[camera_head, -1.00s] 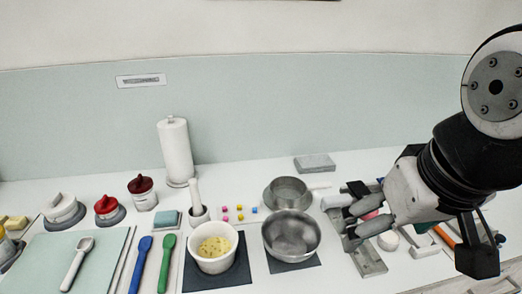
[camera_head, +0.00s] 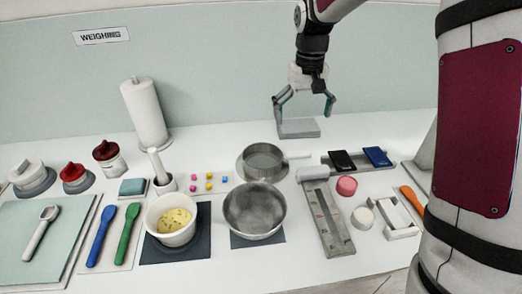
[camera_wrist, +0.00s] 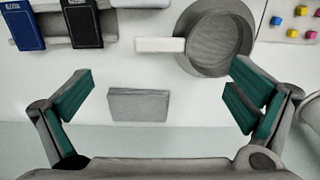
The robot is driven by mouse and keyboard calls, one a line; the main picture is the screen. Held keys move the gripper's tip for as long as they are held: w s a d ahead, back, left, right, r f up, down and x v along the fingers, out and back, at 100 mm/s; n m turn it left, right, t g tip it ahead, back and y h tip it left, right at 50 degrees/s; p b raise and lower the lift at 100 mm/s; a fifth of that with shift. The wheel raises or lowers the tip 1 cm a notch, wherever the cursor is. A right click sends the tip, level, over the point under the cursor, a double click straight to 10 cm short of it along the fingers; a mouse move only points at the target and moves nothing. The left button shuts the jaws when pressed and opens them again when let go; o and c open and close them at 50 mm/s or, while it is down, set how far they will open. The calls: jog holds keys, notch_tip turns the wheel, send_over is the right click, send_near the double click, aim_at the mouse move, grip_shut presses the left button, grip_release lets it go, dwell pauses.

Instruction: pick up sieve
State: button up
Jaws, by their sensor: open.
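The sieve (camera_head: 263,160) is a round grey metal pan shape with a pale straight handle pointing right. It rests on a round grey base behind the steel bowl. The sieve also shows at the top of the wrist view (camera_wrist: 219,42), its white handle pointing left there. My gripper (camera_head: 303,113) is open and empty over the back of the counter, behind and to the right of the sieve. In the wrist view my gripper (camera_wrist: 160,95) has its teal-padded fingers spread wide, apart from the sieve. A grey block (camera_wrist: 138,104) shows between the fingers.
The steel bowl (camera_head: 254,212) stands in front of the sieve. The white bowl with yellow contents (camera_head: 171,221) is left of it. Black (camera_head: 342,161) and blue (camera_head: 377,157) packets lie right of the handle. Small coloured cubes (camera_head: 209,182) lie to the left. The paper-towel roll (camera_head: 145,114) stands at back left.

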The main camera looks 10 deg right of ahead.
aim_at(296, 154)
jog(key=f, duration=0.5)
jog(key=f+p, duration=0.1)
jog(key=f, duration=0.4)
jog(key=w+f, duration=0.1)
jog(key=f, duration=0.4)
jog(key=shift+p, duration=0.4)
jog(key=c, duration=1.3)
